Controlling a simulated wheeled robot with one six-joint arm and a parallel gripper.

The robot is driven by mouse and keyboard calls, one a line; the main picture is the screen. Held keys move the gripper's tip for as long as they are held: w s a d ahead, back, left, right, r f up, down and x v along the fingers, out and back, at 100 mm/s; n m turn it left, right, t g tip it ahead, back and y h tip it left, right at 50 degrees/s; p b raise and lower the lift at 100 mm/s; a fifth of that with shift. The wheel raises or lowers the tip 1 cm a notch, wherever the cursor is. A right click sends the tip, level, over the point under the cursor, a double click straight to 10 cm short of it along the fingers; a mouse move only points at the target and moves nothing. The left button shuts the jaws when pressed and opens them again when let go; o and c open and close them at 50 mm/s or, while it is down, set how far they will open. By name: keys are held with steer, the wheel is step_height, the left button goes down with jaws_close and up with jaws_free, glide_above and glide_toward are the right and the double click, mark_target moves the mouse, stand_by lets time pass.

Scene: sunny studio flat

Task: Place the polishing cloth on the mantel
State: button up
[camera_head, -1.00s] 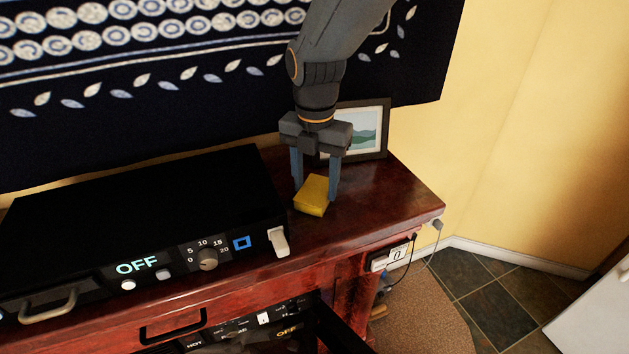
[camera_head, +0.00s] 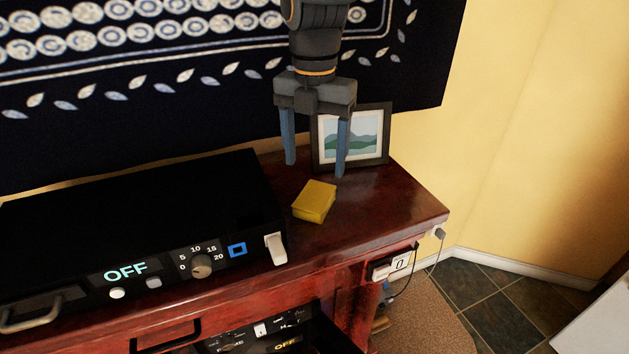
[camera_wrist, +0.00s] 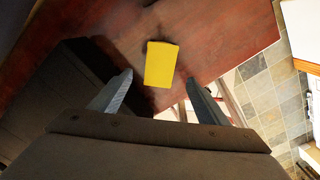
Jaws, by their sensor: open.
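The polishing cloth is a yellow folded block (camera_head: 314,201) lying on the dark red wooden mantel top (camera_head: 390,205), between the black device and the picture frame. My gripper (camera_head: 315,168) is open and empty, raised above and behind the cloth, with its fingers pointing down. In the wrist view the cloth (camera_wrist: 161,64) lies beyond the fingertips of my gripper (camera_wrist: 160,88), apart from both fingers.
A black device (camera_head: 130,230) showing OFF takes up the left of the top. A framed landscape picture (camera_head: 352,140) stands close behind my right finger. A dark patterned cloth (camera_head: 200,90) hangs on the wall. The top's right end is clear.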

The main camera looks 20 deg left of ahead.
steer(key=shift+r+b, duration=0.45)
steer(key=shift+r, duration=1.65)
steer(key=d+f+m, duration=0.3)
steer(key=d+m, duration=0.2)
steer(key=d, duration=0.1)
steer(key=w+d+f+m, duration=0.1)
steer(key=d+f+m, duration=0.2)
steer(key=d+m, duration=0.2)
steer(key=w+d+f+m, duration=0.1)
steer(key=d+f+m, duration=0.2)
steer(key=d+m, duration=0.3)
steer(key=shift+w+d+t, duration=0.25)
steer(key=shift+d+t, duration=0.05)
steer(key=shift+d, duration=0.45)
steer(key=s+d+f+m, duration=0.4)
steer(key=d+m, duration=0.4)
steer(key=m, duration=0.1)
steer(key=s+d+f+m, duration=0.4)
steer(key=d+m, duration=0.5)
steer(key=m, duration=0.1)
steer(key=shift+s+d+f+t, duration=0.15)
steer(key=shift+s+f+t, duration=0.05)
steer(key=shift+t, duration=0.2)
